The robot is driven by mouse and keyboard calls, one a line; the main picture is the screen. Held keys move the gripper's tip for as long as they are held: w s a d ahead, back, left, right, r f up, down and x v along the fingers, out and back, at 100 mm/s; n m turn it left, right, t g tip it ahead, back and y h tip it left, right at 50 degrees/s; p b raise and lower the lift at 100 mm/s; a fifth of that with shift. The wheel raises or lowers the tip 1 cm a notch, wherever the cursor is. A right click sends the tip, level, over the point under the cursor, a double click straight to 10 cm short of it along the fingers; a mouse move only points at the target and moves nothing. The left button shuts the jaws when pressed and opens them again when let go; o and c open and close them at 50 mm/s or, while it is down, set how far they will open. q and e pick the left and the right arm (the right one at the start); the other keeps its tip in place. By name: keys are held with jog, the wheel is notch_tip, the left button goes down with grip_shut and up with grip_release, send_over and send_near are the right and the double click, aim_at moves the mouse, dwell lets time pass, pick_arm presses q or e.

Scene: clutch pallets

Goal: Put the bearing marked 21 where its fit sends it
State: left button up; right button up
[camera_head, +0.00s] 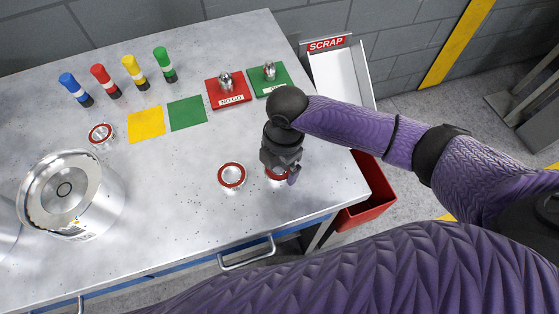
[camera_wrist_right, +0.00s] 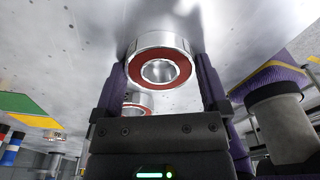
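Three bearings with red rings show in the head view: one left of the yellow mat (camera_head: 100,133), one mid-table (camera_head: 232,175), and one mostly hidden under my right gripper (camera_head: 276,175). I cannot read a number on any. My right gripper (camera_head: 283,166) points down at the right front of the table. In the right wrist view its purple fingers stand on both sides of a bearing (camera_wrist_right: 160,58), very close to its rim; whether they press on it is unclear. A second bearing (camera_wrist_right: 135,105) shows behind. My left gripper is out of view.
A red NO GO block (camera_head: 229,100) and a green block (camera_head: 285,82) hold metal plugs. Yellow (camera_head: 146,124) and green (camera_head: 187,113) mats lie beside several coloured pegs. A large metal housing (camera_head: 108,205) stands left. A SCRAP chute (camera_head: 352,80) and red bin (camera_head: 372,198) are right.

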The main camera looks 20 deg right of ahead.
jog(key=shift+r, duration=0.1)
notch_tip(320, 180, up, 12)
jog(key=d+p, duration=0.1)
jog(key=p, duration=0.2)
jog(key=shift+w+p, duration=0.25)
jog(key=shift+p, duration=0.1)
